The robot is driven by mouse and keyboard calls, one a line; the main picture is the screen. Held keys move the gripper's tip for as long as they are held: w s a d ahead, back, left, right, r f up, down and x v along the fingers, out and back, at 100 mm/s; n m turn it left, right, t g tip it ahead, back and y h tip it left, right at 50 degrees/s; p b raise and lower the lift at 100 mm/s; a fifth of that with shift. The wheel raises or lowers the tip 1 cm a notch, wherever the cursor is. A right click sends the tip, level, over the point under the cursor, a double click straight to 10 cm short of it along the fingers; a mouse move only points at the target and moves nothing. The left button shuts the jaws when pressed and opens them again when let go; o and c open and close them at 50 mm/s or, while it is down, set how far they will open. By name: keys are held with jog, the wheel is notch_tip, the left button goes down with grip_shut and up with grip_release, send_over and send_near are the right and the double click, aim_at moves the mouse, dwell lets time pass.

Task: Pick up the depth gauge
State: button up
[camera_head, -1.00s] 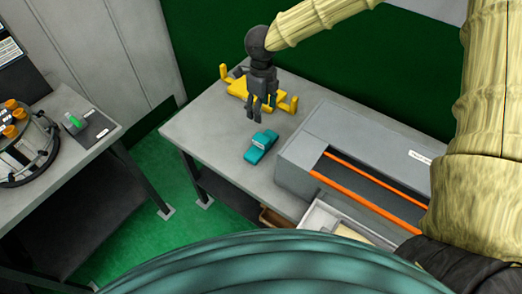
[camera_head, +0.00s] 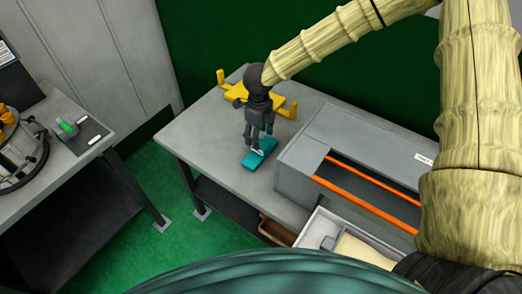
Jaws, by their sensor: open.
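A teal device with a small pale face, which looks like the depth gauge (camera_head: 251,164), lies on the grey table left of the grey box. My gripper (camera_head: 259,142) is open and points down right over it. The fingers cover part of its top and right side. I cannot tell whether the fingertips touch it or hang just above it.
A yellow holder (camera_head: 243,93) with upright ends lies behind my gripper. A grey box (camera_head: 300,165) with orange rails stands to the right on the table (camera_head: 200,140). An open pale drawer (camera_head: 312,232) is at the front. Another bench with a round fixture (camera_head: 20,150) stands at left.

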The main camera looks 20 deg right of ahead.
aim_at(260, 149)
jog(key=shift+s+d+f+p, duration=0.15)
jog(key=shift+f+p, duration=0.45)
jog(key=shift+f, duration=2.05)
jog(key=c, duration=1.1)
